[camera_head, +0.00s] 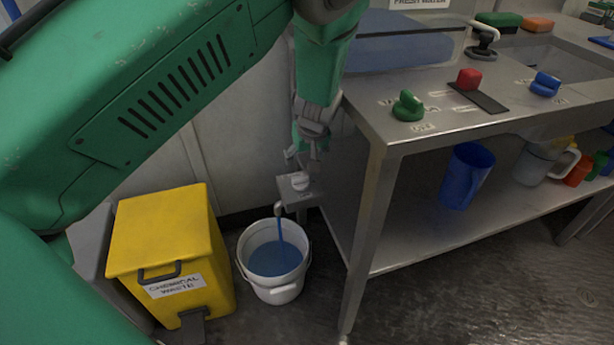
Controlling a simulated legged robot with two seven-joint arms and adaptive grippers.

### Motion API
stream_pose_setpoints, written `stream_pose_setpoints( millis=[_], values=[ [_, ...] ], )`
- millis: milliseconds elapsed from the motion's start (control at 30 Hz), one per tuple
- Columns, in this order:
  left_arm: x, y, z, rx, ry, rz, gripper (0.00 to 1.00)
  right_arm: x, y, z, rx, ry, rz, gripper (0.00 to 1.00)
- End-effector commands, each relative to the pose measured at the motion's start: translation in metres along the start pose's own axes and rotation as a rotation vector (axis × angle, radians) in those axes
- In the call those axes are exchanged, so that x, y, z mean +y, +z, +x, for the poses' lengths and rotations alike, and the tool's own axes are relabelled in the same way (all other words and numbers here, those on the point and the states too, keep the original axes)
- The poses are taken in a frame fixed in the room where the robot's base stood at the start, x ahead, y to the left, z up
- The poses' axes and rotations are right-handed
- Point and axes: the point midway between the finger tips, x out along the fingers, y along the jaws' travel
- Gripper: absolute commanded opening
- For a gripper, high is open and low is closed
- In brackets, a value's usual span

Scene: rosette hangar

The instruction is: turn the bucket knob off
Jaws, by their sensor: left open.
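The bucket knob (299,181) is a small whitish knob on top of a metal tap block (307,197) at the table's left side. A blue stream runs from the block's spout (279,209) into the white bucket (278,294) on the floor, which holds blue liquid. My left gripper (308,153) reaches down from above and is open just over the knob. Its fingers are small and partly merge with the background, so I cannot tell whether they touch the knob. My right gripper is out of view.
A yellow chemical waste bin (165,230) stands left of the bucket. The steel table (420,138) on the right carries a green knob (408,106), a red knob (469,79) and a blue knob (544,84). A blue jug (467,176) stands on its lower shelf.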

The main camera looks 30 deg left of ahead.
Motion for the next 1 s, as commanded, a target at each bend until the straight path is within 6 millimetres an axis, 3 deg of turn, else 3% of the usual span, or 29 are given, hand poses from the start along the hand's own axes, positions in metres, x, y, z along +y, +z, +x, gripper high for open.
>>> stream_pose_setpoints(
  millis=[33,200,500,700,967,1000],
  values=[
    [-0.001,0.002,0.015,-0.003,-0.002,-0.001,0.64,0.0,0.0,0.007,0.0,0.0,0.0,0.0],
    [0.0,0.003,0.052,0.0,-0.004,0.001,0.64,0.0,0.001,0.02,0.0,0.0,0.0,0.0],
    [0.001,0.003,0.1,0.002,-0.003,0.002,0.64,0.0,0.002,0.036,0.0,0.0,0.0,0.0],
    [0.0,0.001,0.111,0.003,-0.003,0.002,0.64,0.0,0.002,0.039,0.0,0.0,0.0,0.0],
    [0.0,0.001,0.111,0.003,-0.003,0.002,0.64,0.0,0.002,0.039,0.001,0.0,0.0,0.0],
    [0.0,0.001,0.111,0.003,-0.003,0.002,0.53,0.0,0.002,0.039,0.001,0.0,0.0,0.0]
  ],
)
